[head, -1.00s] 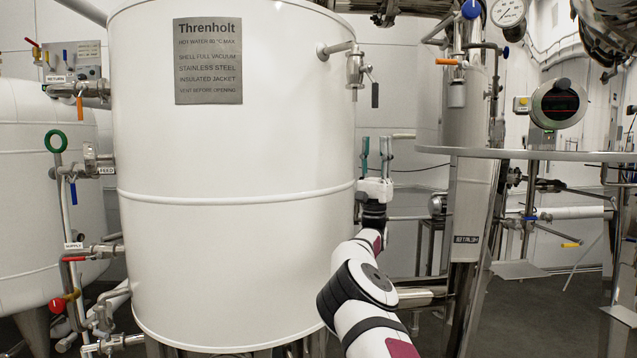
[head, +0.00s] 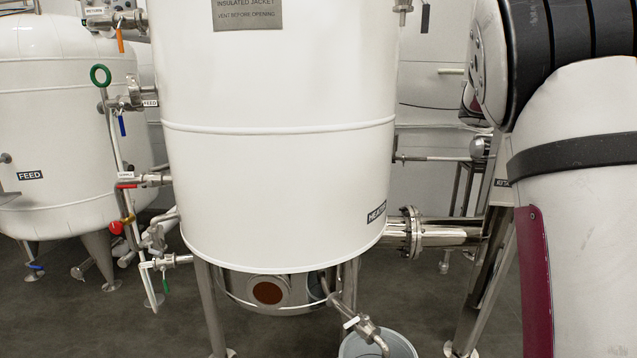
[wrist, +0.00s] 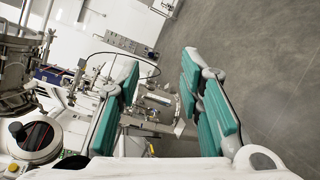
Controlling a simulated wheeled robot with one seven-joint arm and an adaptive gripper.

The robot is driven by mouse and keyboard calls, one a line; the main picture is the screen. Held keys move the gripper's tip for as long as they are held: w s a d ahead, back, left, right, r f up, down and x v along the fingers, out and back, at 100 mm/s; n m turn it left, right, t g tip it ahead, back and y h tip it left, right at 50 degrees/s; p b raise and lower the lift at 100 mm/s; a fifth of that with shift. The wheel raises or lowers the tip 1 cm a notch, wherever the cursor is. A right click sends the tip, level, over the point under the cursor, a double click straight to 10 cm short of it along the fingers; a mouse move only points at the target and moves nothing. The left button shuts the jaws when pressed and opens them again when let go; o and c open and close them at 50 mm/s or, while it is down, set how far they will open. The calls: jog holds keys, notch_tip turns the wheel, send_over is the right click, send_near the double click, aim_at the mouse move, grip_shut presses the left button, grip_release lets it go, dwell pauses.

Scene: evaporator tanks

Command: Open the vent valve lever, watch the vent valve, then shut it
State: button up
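A small steel valve (head: 403,6) on the upper right of the white tank (head: 280,90) is cut by the top edge of the head view. Its black lever (head: 425,17) hangs straight down. I cannot read a label naming it the vent valve. My gripper (wrist: 160,75) shows in the wrist view with its teal fingers wide apart and nothing between them. It is outside the head view, so its distance from the valve cannot be told. I cannot make out the lever in the wrist view.
My arm fills the right of the head view. Pipe valves line the tank's left side, including a green ring handle (head: 100,75) and a red handle (head: 117,227). A steel flanged pipe (head: 440,232) leaves the lower right. A bucket (head: 352,346) stands below.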

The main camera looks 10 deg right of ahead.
jog(key=s+a+f+n+t+y, duration=0.1)
jog(key=s+a+f+t+y, duration=0.5)
jog(key=a, duration=0.7)
jog(key=s+a+f+t+y, duration=0.1)
jog(key=s+a+f+y, duration=0.2)
jog(key=s+a+f, duration=0.8)
jog(key=s+a+f+n+t+y, duration=0.1)
jog(key=s+a+f+t+y, duration=0.35)
jog(key=a, duration=1.15)
notch_tip(320, 180, up, 17)
jog(key=w+t+p, duration=0.1)
jog(key=t+p, duration=0.1)
jog(key=p, duration=1.4)
jog(key=shift+w+a, duration=0.3)
jog(key=shift+a, duration=0.1)
